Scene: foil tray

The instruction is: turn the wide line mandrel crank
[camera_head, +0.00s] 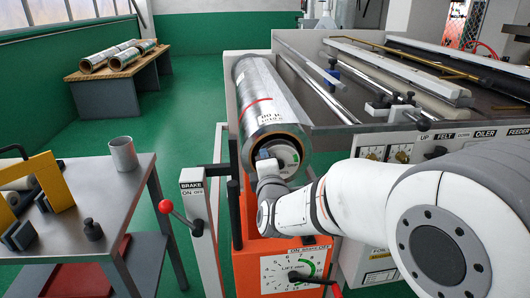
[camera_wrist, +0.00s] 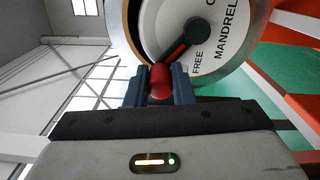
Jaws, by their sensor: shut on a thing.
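The mandrel crank (camera_wrist: 182,48) shows in the wrist view as a dark arm with a red stripe. It runs from a black hub at upper right down to a red knob (camera_wrist: 160,79). Behind it is a white round face (camera_wrist: 222,62) with the words FREE and MANDREL. My gripper (camera_wrist: 158,88) is shut on the red knob, one blue-grey finger on each side. In the head view my gripper (camera_head: 266,168) is at the near end of the large foil roll (camera_head: 262,95), where my wrist hides the crank and part of the face.
An orange stand (camera_head: 252,262) with a LIFT dial is below the roll. A brake lever with a red ball (camera_head: 165,206) stands at left. The machine panel (camera_head: 385,153) is close at right. A metal table (camera_head: 70,235) with a cup (camera_head: 123,154) stands at far left.

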